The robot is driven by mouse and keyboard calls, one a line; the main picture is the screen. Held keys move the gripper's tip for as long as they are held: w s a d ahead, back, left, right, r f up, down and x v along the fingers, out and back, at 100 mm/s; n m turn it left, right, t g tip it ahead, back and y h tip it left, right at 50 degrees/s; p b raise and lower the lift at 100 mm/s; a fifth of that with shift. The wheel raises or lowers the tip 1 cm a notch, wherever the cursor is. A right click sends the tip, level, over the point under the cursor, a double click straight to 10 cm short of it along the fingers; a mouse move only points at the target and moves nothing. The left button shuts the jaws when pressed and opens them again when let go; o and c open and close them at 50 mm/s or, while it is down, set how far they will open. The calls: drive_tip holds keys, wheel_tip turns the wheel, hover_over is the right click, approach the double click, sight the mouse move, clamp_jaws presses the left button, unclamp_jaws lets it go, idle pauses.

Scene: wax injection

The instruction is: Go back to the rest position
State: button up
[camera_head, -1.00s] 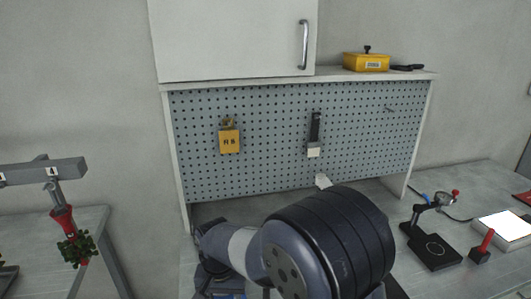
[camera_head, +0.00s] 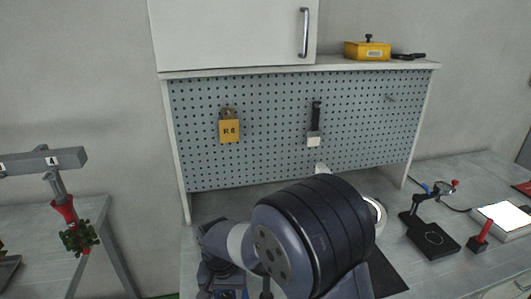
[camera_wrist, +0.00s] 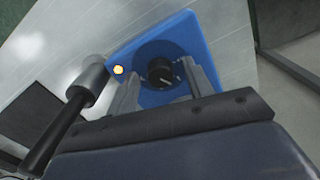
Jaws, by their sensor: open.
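In the wrist view my gripper (camera_wrist: 165,82) is open, with its two grey fingers apart. Between and beyond the fingers shows a blue block (camera_wrist: 190,38) with a round dark recess and a black knob (camera_wrist: 161,71). I cannot tell whether the fingers touch it; nothing is clearly held. In the head view my arm fills the lower middle over the bench and hides my gripper.
A pegboard holds a yellow tag (camera_head: 229,130) and a black-handled brush-like tool (camera_head: 314,128). A yellow box (camera_head: 367,49) sits on the shelf. On the bench right are a black stand (camera_head: 434,239), a red-handled piece (camera_head: 482,237) and a lit white panel (camera_head: 502,217).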

drive_tip(key=n, duration=0.6)
drive_tip(key=shift+r+p, duration=0.2)
drive_tip(key=shift+p, duration=0.15)
drive_tip(key=n, duration=0.4)
drive_tip(key=shift+n+p, duration=0.35)
drive_tip(key=shift+n, duration=0.05)
drive_tip(key=shift+r+n, duration=0.15)
drive_tip(key=shift+n, duration=0.25)
wheel_tip(320, 180, up, 10)
drive_tip(key=shift+f, duration=0.25)
